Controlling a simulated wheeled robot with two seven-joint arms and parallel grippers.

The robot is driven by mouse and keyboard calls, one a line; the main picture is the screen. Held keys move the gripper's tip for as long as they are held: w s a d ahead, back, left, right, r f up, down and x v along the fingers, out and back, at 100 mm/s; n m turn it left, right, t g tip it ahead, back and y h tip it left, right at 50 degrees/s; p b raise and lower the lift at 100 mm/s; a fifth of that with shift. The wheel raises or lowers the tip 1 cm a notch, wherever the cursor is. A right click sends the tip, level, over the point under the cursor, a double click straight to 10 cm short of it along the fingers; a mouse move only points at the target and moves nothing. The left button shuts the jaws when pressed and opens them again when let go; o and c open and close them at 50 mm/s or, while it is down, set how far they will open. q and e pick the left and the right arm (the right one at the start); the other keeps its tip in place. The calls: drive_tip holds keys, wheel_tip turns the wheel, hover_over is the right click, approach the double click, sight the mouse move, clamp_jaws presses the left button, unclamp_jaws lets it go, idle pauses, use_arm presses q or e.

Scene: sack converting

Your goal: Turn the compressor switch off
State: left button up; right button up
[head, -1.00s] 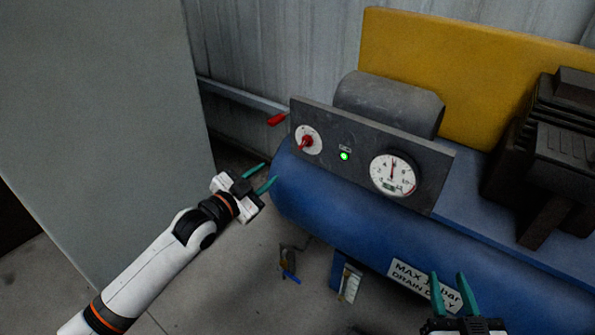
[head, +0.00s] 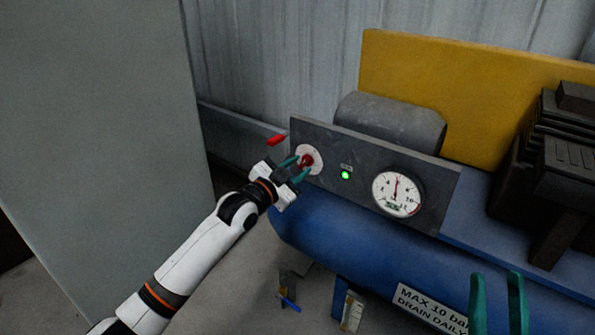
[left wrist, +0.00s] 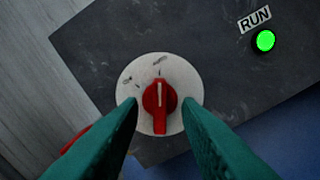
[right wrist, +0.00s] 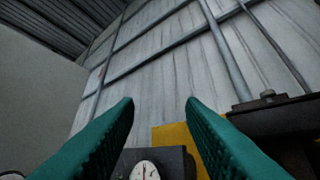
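The compressor switch is a red rotary knob (left wrist: 159,103) on a round white dial plate (left wrist: 187,82) with markings, at the left end of the dark grey panel (head: 370,157). In the head view the knob (head: 307,160) is partly covered by my left gripper (head: 297,167). My left gripper is open, its teal fingertips on either side of the knob; the left wrist view shows gaps between them and the knob. The green RUN lamp (left wrist: 265,40) is lit. My right gripper (head: 497,290) is open and empty, in front of the blue tank (head: 345,238).
A pressure gauge (head: 397,194) sits right of the lamp (head: 345,175). A red lever (head: 277,140) sticks out just left of the panel. A yellow guard (head: 440,90) stands behind. A grey cabinet-like wall (head: 90,120) is on the left.

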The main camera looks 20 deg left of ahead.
use_arm(q)
drive_tip(key=shift+w, duration=0.15)
clamp_jaws()
